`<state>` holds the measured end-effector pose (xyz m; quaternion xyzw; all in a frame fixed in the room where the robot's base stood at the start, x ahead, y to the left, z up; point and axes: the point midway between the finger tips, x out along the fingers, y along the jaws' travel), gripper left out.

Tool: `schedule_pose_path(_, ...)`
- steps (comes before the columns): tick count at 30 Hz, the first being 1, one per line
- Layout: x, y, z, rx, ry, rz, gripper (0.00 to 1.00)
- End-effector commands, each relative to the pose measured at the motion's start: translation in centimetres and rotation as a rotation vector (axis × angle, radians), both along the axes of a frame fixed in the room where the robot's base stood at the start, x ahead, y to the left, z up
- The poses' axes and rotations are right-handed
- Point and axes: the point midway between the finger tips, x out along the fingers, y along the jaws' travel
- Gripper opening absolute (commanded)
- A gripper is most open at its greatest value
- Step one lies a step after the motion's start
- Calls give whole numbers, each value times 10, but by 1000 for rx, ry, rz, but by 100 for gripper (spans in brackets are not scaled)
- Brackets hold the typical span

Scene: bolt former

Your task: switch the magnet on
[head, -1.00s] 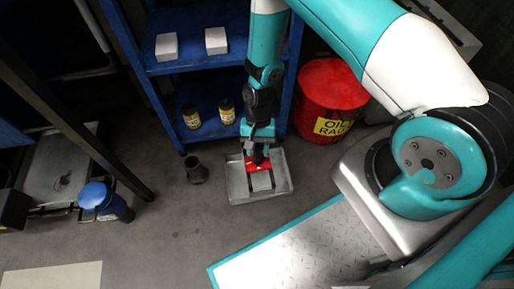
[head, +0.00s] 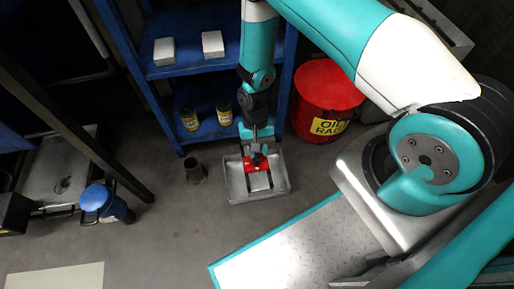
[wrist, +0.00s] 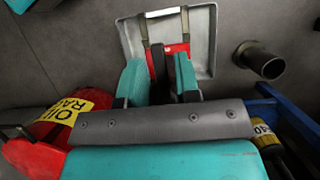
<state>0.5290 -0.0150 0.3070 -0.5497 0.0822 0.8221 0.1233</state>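The magnet is a red block (head: 255,164) in a shallow grey tray (head: 236,192) on the floor. The red block also shows in the wrist view (wrist: 180,49), partly hidden by my fingers. A dark upright part (wrist: 158,64), which looks like its lever or handle, stands between the fingers. My gripper (wrist: 159,72) points down over the block, its teal fingers apart on either side of the dark part. A gap shows beside that part, so the fingers do not look closed on it. Whether one finger touches it is unclear.
A blue shelf (head: 170,72) with two pale blocks and two jars stands behind the tray. A red oily-rags bin (head: 326,92) is to the right, a dark cup (head: 195,171) just left. A blue container (head: 100,200) stands farther left.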

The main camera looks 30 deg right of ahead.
Motion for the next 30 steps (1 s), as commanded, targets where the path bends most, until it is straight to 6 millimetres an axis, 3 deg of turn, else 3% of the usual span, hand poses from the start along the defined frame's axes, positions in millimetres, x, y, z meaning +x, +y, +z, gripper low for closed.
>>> schedule_pose_path(9, 0, 0, 1, 0, 0, -1, 40)
schedule_pose_path(14, 5, -1, 14, 0, -1, -1, 40)
schedule_pose_path(30, 52, -16, 132, 0, -3, -3, 40)
